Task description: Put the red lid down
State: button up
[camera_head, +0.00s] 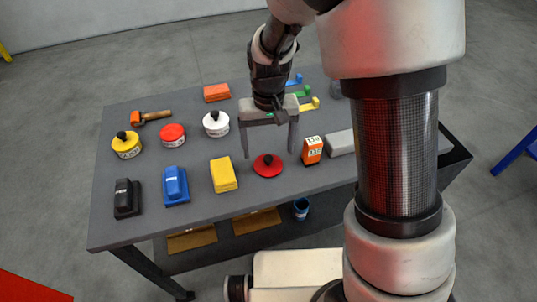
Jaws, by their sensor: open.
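The red lid (267,166), a flat disc with a dark knob, lies on the grey table (140,208) near its front edge. My gripper (269,156) is open above the red lid, with its two fingers spread apart to either side of it. The fingers look apart from the lid, and nothing is held between them. A red and white round tin (172,136) without a lid stands farther back to the left.
A yellow block (224,175) is left of the lid. An orange box (312,150) and a grey block (341,143) are to its right. A white tin (215,124) and yellow tin (127,145), both black-knobbed, stand behind. Blue (175,186) and black (127,198) pieces sit front left.

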notch_tip(320, 180, up, 6)
notch_tip(320, 180, up, 12)
jog(key=t, duration=0.3)
send_over(268, 159)
jog(key=s+d, duration=0.6)
jog(key=d, duration=0.1)
jog(key=s+d+r+t, duration=0.1)
jog(key=s+d+r, duration=0.1)
jog(key=s, duration=0.3)
jog(key=s+d+r+m+t, duration=0.1)
jog(key=s+d+r, duration=0.1)
jog(key=s, duration=0.3)
jog(key=shift+d+t, duration=0.3)
jog(key=shift+d, duration=0.5)
jog(key=shift+s+r, duration=0.1)
jog(key=shift+r, duration=0.05)
